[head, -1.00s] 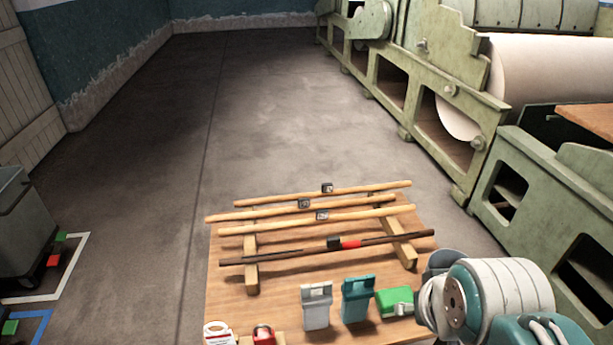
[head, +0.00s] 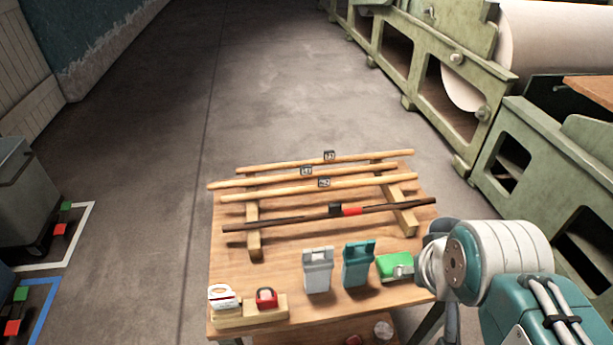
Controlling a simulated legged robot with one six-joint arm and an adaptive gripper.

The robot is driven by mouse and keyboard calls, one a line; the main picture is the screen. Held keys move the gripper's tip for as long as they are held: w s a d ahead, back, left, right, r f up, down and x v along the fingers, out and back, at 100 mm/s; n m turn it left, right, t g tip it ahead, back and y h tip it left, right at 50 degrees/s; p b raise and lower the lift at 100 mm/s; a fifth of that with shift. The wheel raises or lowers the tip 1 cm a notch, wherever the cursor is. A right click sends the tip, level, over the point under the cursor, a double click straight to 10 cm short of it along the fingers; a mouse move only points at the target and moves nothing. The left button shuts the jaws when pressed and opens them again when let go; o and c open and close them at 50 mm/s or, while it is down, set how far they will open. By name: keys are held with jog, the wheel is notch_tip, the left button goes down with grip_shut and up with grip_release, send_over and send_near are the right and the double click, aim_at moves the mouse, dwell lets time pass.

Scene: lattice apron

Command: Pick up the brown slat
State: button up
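The brown slat (head: 285,219) is a long dark rod in the head view. It lies across two light wooden rests (head: 254,238) on the table, nearest of the slats. It has a black tag and a red band right of its middle. Several pale slats (head: 270,190) with small dark tags lie behind it on the same rests. My arm comes in from the lower right. Only part of my gripper (head: 445,290) shows, beside the table's right edge, apart from the slat. Its fingers are mostly hidden by my arm, so its opening cannot be seen.
The wooden table (head: 270,285) also holds a grey container (head: 318,270), a teal container (head: 358,264), a green item (head: 395,265) and a small block with tape rolls (head: 250,310). Green machinery (head: 540,190) stands at right. A grey bin (head: 25,190) is at left. Floor behind is clear.

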jog(key=shift+n, duration=0.3)
jog(key=w+r, duration=0.1)
jog(key=w, duration=0.2)
jog(key=w+a+r, duration=0.1)
jog(key=w, duration=0.3)
jog(key=w+a+r, duration=0.1)
jog(key=w, duration=0.2)
jog(key=shift+w+a+r, duration=0.15)
jog(key=shift+r, duration=0.05)
jog(key=n+g, duration=0.1)
jog(key=n, duration=0.1)
send_over(306, 166)
jog(key=s, duration=0.4)
notch_tip(306, 166, down, 10)
jog(key=shift+y, duration=0.4)
jog(key=x, duration=1.1)
jog(key=shift+d+f, duration=0.1)
jog(key=shift+d, duration=0.2)
grip_shut()
